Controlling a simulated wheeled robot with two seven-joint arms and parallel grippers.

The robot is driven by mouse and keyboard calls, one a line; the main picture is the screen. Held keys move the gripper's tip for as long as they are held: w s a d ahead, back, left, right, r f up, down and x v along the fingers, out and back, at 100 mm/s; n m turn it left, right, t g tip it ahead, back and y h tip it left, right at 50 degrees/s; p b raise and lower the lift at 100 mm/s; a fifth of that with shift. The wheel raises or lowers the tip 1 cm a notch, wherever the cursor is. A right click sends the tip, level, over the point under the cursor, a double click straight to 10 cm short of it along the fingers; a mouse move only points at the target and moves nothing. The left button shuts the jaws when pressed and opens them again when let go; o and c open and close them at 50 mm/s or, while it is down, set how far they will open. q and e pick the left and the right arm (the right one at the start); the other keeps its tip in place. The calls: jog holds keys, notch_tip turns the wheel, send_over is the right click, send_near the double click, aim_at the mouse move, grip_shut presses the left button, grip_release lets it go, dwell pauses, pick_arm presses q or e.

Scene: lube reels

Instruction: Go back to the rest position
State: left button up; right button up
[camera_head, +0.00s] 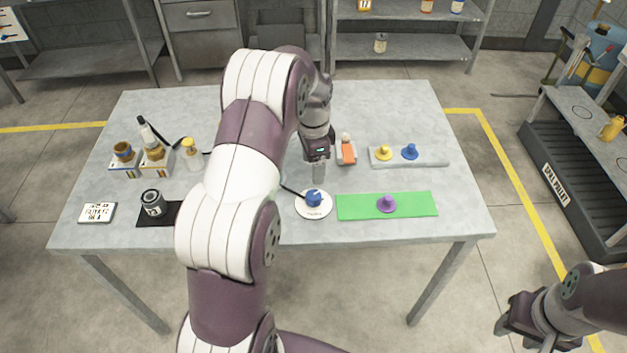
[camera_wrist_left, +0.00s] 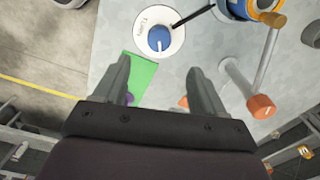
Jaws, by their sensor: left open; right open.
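My left arm reaches up over the middle of the grey table (camera_head: 330,102). My left gripper (camera_head: 318,176) points down, empty, above the table just behind the white disc (camera_head: 325,209) with the blue knob (camera_head: 314,197). In the left wrist view, my left gripper (camera_wrist_left: 162,88) has its two fingers spread with nothing between them. The blue knob (camera_wrist_left: 158,38) on its white disc lies beyond the fingertips there. My right gripper (camera_head: 515,318) is open and empty at the lower right, off the table and over the floor.
A green mat (camera_head: 362,206) with a purple knob (camera_head: 387,203) lies right of the disc. A grey strip (camera_head: 432,158) holds yellow and blue knobs. Jars, a bottle and a dark can (camera_head: 152,203) stand left. A side bench (camera_head: 580,115) stands right.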

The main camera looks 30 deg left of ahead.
pick_arm(q)
jog(key=shift+r, duration=0.45)
jog(key=s+d+r+n, duration=0.1)
jog(key=s+d+n, duration=0.3)
jog(key=s, duration=0.6)
jog(key=s+d+r+n+t, duration=0.1)
jog(key=s+d+n, duration=0.3)
jog(key=s+d, duration=0.4)
jog(key=shift+s+r+n, duration=0.3)
jog(key=shift+s+r, duration=0.2)
jog(key=shift+s, duration=0.35)
